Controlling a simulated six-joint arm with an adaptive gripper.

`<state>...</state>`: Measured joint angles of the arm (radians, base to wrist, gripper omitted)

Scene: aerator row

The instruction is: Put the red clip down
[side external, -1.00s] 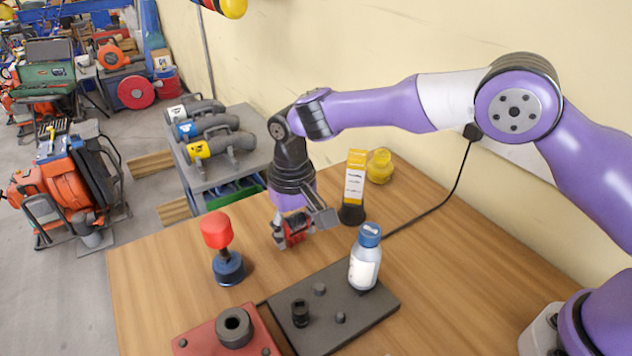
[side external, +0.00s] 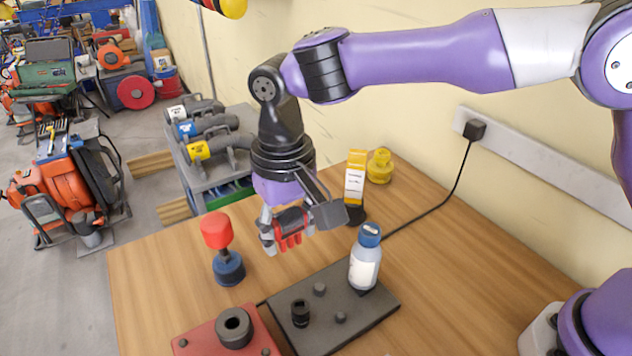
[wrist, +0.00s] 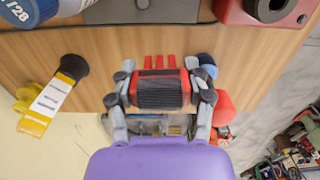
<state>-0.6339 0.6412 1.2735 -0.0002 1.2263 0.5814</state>
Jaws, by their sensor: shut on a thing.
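The red clip (side external: 292,229) is a red and dark piece with several red prongs. My gripper (side external: 290,233) is shut on it and holds it over the wooden table, left of the blue-capped bottle. In the wrist view, the clip's dark ribbed middle and red edges (wrist: 160,76) sit between the two grey fingers of my gripper (wrist: 164,92), with the prongs pointing away from my wrist. The clip appears to be in the air, but its exact height is hard to tell.
A red-topped tool with a blue base (side external: 228,267) stands at left. The blue-capped bottle (side external: 365,265) stands on a dark plate (side external: 370,307). A red block (side external: 205,342) is at front. A yellow-white tube (side external: 355,178) stands behind. Bare wood (side external: 170,280) lies at left.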

